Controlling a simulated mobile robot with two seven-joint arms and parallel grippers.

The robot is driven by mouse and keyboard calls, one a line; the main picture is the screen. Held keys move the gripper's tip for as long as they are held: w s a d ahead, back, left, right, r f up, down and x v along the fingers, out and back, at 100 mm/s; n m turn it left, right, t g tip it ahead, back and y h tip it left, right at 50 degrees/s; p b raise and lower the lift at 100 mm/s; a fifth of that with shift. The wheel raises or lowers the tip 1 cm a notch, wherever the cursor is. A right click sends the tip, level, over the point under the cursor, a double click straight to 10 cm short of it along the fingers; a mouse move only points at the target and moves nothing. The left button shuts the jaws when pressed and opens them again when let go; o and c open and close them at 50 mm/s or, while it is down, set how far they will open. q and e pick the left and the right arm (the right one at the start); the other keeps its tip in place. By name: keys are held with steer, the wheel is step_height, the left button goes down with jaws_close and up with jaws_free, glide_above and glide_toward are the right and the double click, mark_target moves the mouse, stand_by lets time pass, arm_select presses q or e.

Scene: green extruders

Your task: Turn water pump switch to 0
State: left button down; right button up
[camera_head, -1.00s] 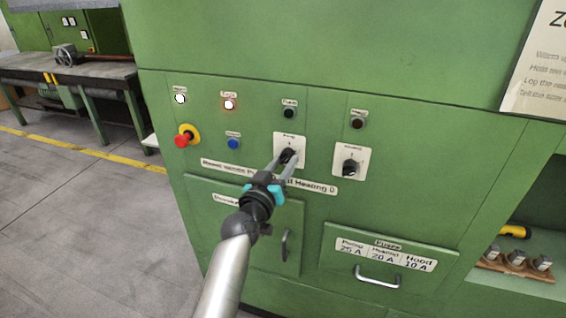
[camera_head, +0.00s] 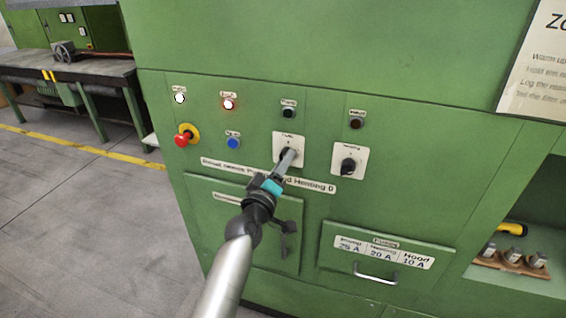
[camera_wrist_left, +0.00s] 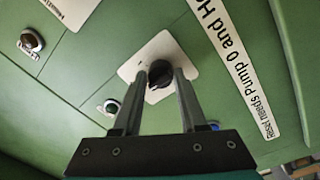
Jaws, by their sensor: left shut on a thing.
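The water pump switch is a black rotary knob (camera_wrist_left: 160,74) on a white plate (camera_head: 298,140) in the green cabinet front. My left gripper (camera_head: 289,155) reaches up to it from below, with its two fingers on either side of the knob in the left wrist view (camera_wrist_left: 161,80). It is shut on the knob. The fingers hide most of the knob in the head view, so I cannot read its exact setting. My right gripper is not in view.
A second black switch (camera_head: 348,166) sits on its own plate to the right. A fuse drawer with a handle (camera_head: 375,276) is below right.

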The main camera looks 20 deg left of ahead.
arm_select(q)
steer(key=shift+f, duration=0.1)
stand_by(0.4)
steer(key=shift+c, duration=2.4)
jaws_free()
steer(key=s, duration=1.5)
steer(key=shift+s+a+f, duration=0.15)
steer(key=shift+a+f, duration=0.15)
steer(key=shift+a, duration=0.15)
